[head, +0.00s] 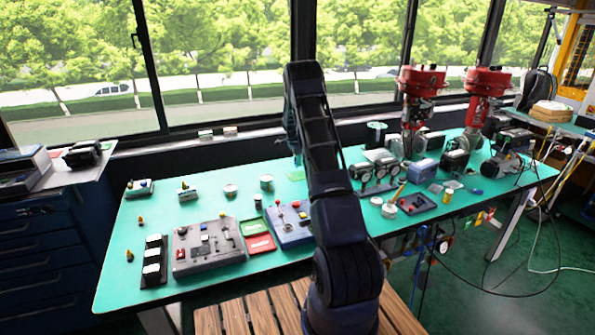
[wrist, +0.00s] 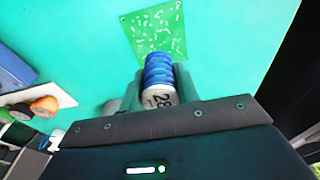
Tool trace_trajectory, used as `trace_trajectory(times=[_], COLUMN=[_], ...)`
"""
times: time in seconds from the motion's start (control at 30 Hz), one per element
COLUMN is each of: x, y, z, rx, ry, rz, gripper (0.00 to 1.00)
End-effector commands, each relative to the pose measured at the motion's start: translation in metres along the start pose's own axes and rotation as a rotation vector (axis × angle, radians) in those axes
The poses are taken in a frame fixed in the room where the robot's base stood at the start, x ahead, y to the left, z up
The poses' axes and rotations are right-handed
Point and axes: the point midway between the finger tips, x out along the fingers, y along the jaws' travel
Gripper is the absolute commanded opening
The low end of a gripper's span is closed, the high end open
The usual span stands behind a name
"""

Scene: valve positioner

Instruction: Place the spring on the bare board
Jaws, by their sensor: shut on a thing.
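In the wrist view the spring (wrist: 170,72), a blue coil with a pale end marked "28", sits between the fingers of my gripper (wrist: 162,66). My gripper is shut on it. The bare board (wrist: 158,22), a flat green sheet with pale markings, lies on the teal table just beyond the fingertips. The spring overlaps the board's near edge in the picture; I cannot tell the height between them.
The table (head: 150,215) is clear around the board's far side. A grey control box (head: 208,250) and a blue box with red knobs (head: 290,224) stand nearer the front. Gauges (head: 376,172) and red-topped valves (head: 421,82) stand on the right.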

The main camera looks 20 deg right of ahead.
Motion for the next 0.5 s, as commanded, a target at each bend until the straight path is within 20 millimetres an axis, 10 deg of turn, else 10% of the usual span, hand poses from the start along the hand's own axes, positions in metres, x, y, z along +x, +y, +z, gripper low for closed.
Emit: trace_trajectory(times=[0.5], x=[0.049], y=[0.000], z=[0.007], rx=[0.001], ry=[0.000], rz=[0.001], gripper=[0.07])
